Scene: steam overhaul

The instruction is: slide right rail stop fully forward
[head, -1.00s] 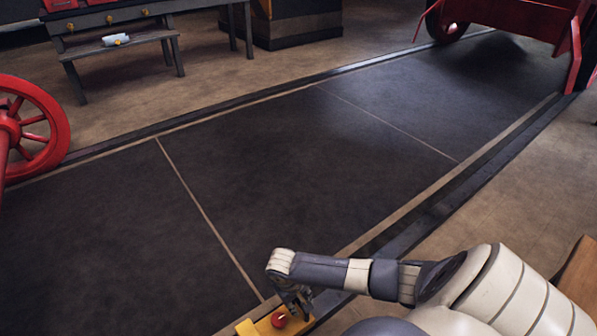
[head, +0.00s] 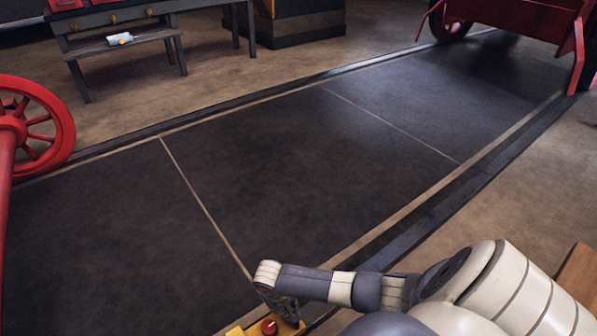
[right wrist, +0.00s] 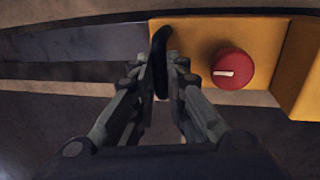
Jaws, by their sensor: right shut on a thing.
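The right rail stop is a yellow block (head: 236,331) with a round red knob (head: 268,327), at the bottom edge of the head view and partly cut off. In the right wrist view the yellow block (right wrist: 190,58) sits on the dark rail, with the red knob (right wrist: 232,69) on its face and a black upright handle (right wrist: 160,62) at its left end. My right gripper (right wrist: 170,75) is shut on the black handle. In the head view my right gripper (head: 287,308) is at the block, partly hidden by my wrist. My left gripper is not in view.
The dark rail (head: 440,210) runs from the block to the upper right, clear up to a red vehicle (head: 520,18). A red spoked wheel (head: 62,128) stands at left. A grey bench (head: 80,48) stands at the upper left. The dark floor between the rails is clear.

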